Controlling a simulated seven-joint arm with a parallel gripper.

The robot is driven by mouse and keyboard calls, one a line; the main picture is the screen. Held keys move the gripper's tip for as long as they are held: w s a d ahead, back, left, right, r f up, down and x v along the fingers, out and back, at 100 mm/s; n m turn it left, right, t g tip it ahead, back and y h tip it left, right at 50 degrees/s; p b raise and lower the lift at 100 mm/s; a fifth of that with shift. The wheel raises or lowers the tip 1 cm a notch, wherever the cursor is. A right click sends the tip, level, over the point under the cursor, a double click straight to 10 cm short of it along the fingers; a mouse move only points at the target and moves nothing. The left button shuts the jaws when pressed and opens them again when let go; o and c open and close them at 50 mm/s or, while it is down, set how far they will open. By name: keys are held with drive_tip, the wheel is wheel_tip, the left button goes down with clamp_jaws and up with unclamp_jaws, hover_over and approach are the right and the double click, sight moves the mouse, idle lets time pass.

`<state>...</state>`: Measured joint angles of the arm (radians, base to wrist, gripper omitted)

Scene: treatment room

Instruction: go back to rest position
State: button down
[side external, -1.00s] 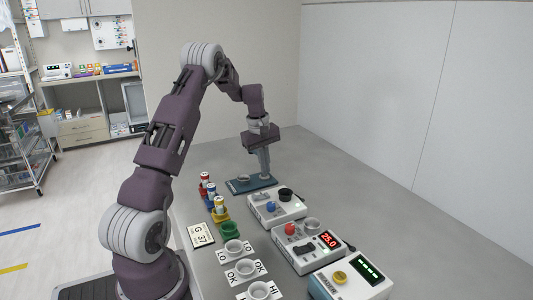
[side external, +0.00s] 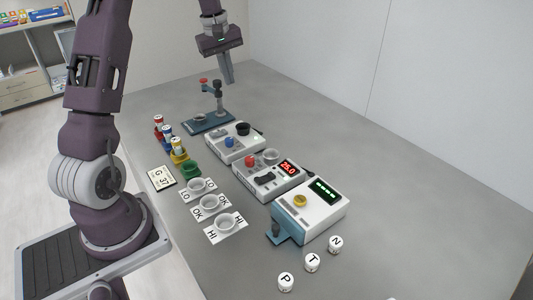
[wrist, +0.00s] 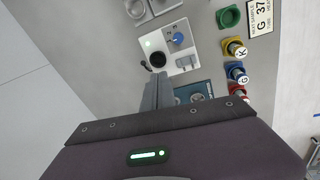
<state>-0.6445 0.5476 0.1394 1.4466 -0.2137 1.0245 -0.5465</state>
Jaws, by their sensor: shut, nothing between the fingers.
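My gripper (side external: 229,82) is shut and empty. In the side view it hangs in the air above and behind the dark blue stand (side external: 196,127), clear of it. The stand has an upright post with a red-tipped arm (side external: 205,83) and a small cup on its base. In the wrist view my gripper's fingers (wrist: 157,76) point toward the table, with part of the blue stand (wrist: 190,91) beside them. The wrist view does not show any object between the fingers.
Three boxes, one with a blue knob (side external: 230,141), one reading 25.0 (side external: 265,180) and one with a green display (side external: 315,215), run along the table. Capped tubes in coloured holders, a G 37 card (side external: 161,178), LO, OK and HI cups and lettered white pieces stand nearby. The table's right side is clear.

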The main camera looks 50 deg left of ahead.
drive_tip(key=s+d+r+m+t, duration=0.1)
drive_tip(key=s+d+r+m, duration=0.2)
drive_tip(key=d, duration=0.4)
drive_tip(key=s+d+r+m, duration=0.2)
drive_tip(key=d+r, duration=0.4)
drive_tip(key=d, duration=0.2)
drive_tip(key=s+d+f+m+t, duration=0.1)
drive_tip(key=s+d+m, duration=0.4)
drive_tip(key=s, duration=0.5)
drive_tip(key=s+d+f+m+t, duration=0.1)
drive_tip(key=s+d+m, duration=0.5)
drive_tip(key=s+d, duration=0.4)
drive_tip(key=shift+d+f+t, duration=0.15)
drive_tip(key=shift+d+t, duration=0.15)
